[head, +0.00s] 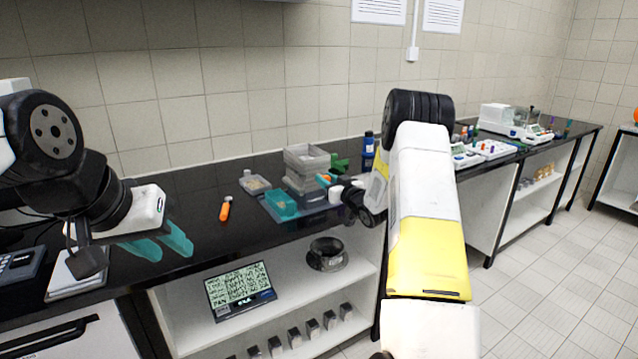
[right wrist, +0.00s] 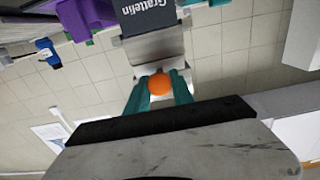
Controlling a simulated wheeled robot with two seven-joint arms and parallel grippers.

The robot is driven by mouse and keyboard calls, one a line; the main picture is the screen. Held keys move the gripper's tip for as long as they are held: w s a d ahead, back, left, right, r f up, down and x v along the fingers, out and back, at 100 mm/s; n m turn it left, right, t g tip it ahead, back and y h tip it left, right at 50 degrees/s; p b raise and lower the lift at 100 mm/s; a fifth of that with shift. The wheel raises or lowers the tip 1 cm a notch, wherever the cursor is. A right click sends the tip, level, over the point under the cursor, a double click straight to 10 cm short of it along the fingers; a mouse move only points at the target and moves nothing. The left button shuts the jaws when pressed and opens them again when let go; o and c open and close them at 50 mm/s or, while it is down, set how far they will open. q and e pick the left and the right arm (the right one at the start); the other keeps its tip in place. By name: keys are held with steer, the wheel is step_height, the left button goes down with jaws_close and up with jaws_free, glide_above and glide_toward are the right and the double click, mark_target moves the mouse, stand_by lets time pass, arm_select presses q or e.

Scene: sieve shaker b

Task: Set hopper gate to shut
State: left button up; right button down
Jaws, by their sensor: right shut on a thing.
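The grey sieve shaker with its hopper (head: 306,158) stands on the black bench at the back, partly hidden by my right arm. In the right wrist view an orange knob (right wrist: 159,84) sits on a pale plate beneath a dark block lettered "Grattelin" (right wrist: 148,12). My right gripper (right wrist: 158,90) has its teal fingers on both sides of the knob and is shut on it. In the head view the right gripper (head: 328,180) is small and mostly hidden at the shaker's front. My left gripper (head: 163,244) is open and empty over the bench's front edge at left.
A blue bottle (head: 369,144) stands behind. A black ring (head: 327,254) and a sign (head: 240,290) are on the lower shelf.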

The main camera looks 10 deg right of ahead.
steer(key=shift+w+r, duration=0.1)
steer(key=c, duration=1.1)
jaws_free()
steer(key=shift+w+a, duration=0.1)
steer(key=shift+v, duration=3.95)
